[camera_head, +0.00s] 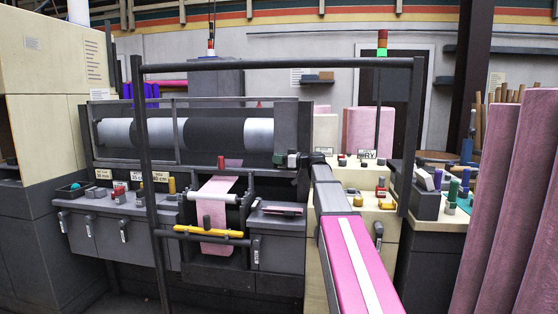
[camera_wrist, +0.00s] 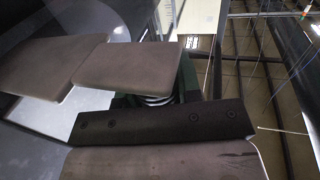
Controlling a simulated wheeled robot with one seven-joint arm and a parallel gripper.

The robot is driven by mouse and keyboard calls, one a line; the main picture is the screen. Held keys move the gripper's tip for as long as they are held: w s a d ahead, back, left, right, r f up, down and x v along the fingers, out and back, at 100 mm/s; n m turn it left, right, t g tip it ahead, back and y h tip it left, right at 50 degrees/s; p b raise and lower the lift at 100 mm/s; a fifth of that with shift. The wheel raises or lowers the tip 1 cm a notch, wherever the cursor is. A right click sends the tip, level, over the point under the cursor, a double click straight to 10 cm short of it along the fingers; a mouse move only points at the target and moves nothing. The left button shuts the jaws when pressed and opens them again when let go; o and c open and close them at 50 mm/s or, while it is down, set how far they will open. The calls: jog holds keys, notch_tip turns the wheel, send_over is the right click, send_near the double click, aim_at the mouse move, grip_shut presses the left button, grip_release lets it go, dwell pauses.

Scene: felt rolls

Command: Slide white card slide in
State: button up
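My gripper (camera_head: 283,160) is in front of the dark machine, right of the pink felt strip, at the end of my pink and white arm. Its fingers are too small there to read. In the wrist view, broad grey-brown surfaces, a dark bar and a dark green part fill much of the picture. I cannot tell whether the gripper is open or shut, and I see no card in it. Small white cards stand on the machine's left ledge, one of them a label card (camera_head: 103,174). Another card (camera_head: 367,154) reads "DRY" on the right. I cannot tell which is the slide.
The machine's large grey roller (camera_head: 215,134) lies behind a dark frame bar (camera_head: 280,64). A pink felt strip (camera_head: 216,215) hangs below it, crossed by a yellow bar (camera_head: 208,232). Knobs line both ledges. Tall pink rolls (camera_head: 500,200) stand at the right.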

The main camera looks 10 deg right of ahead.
grip_shut()
jog(key=w, duration=0.2)
jog(key=w+d, duration=0.1)
jog(key=w, duration=0.2)
jog(key=w+d, duration=0.1)
jog(key=w, duration=0.1)
jog(key=shift+w+d, duration=0.2)
jog(key=shift+w, duration=0.15)
jog(key=shift+s, duration=0.1)
jog(key=o, duration=0.7)
grip_release()
jog(key=shift+c, duration=0.2)
jog(key=v, duration=1.1)
